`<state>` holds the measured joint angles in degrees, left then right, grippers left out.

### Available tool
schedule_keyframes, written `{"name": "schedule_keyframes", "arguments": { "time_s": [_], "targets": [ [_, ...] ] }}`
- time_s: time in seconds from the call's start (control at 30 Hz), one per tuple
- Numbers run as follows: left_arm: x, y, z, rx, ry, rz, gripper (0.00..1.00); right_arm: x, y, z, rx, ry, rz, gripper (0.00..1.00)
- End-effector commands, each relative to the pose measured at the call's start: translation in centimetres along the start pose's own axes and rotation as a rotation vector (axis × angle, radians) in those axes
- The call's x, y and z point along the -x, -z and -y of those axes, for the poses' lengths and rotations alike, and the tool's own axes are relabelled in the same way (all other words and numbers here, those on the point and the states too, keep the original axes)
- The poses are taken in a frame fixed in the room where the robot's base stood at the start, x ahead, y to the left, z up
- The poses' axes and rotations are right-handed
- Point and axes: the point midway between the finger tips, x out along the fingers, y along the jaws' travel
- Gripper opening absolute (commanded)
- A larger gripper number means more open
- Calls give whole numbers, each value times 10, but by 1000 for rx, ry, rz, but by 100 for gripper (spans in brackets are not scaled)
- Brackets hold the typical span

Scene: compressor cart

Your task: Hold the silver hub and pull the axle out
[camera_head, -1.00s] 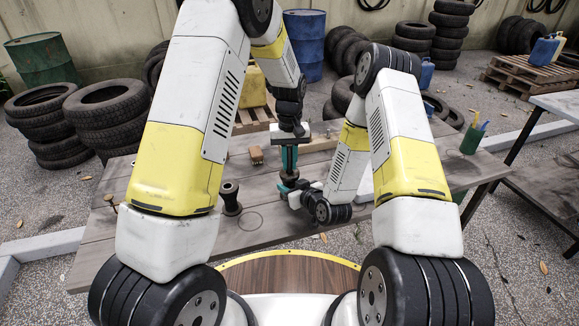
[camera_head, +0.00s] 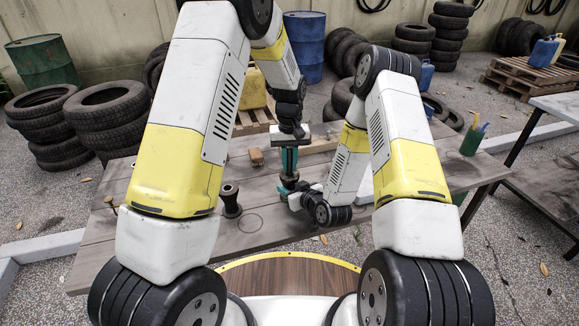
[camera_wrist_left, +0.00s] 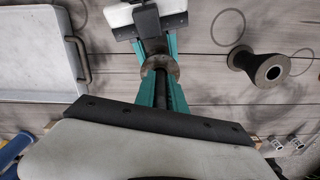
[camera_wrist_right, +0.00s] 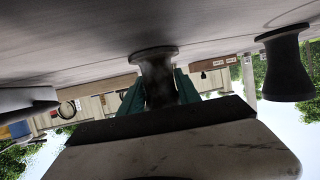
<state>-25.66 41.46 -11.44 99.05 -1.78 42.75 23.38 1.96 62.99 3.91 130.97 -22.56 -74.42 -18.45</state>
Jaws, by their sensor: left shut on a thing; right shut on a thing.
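A grey metal hub with round flanges (camera_wrist_right: 157,78) is between the teal fingers of my right gripper (camera_wrist_right: 158,88), which is shut on it low over the table. In the left wrist view the hub's round flange (camera_wrist_left: 160,65) faces up. My left gripper (camera_wrist_left: 166,92) points down from above and is shut on the dark axle (camera_wrist_left: 177,97), in line with the hub. The axle's lower end is hidden, so how deep it sits in the hub cannot be told. In the head view both grippers meet near the table's middle, my left gripper (camera_head: 290,160) above my right gripper (camera_head: 292,190).
A second, darker hub (camera_head: 231,200) stands upright on the plank table (camera_head: 170,240), left of the grippers. A pale tray with a handle (camera_wrist_left: 45,75) lies on the other side. A brown block (camera_head: 256,157) and a green cup (camera_head: 472,140) are farther off.

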Motion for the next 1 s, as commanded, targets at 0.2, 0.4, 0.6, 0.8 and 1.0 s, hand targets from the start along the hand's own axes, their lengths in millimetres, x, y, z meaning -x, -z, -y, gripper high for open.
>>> {"name": "schedule_keyframes", "arguments": {
  "time_s": [0.2, 0.4, 0.6, 0.8, 1.0],
  "targets": [
    [25, 1, -1, 0, -3, -5, 0, 0, 1, 0, 0, 0, -2, 0],
    [67, 1, -1, 1, -3, -5, 0, 0, 1, 0, 0, 0, -2, 0],
    [94, 1, 0, -1, -1, -3, 0, 0, 1, 0, 0, 0, -2, 0],
    [101, 0, 0, -1, 0, -1, 0, 0, 1, 0, 0, 0, -2, 0],
    [100, 0, 0, 0, 0, -1, 0, 0, 1, 0, 0, 0, -2, 49]
  ]
}}
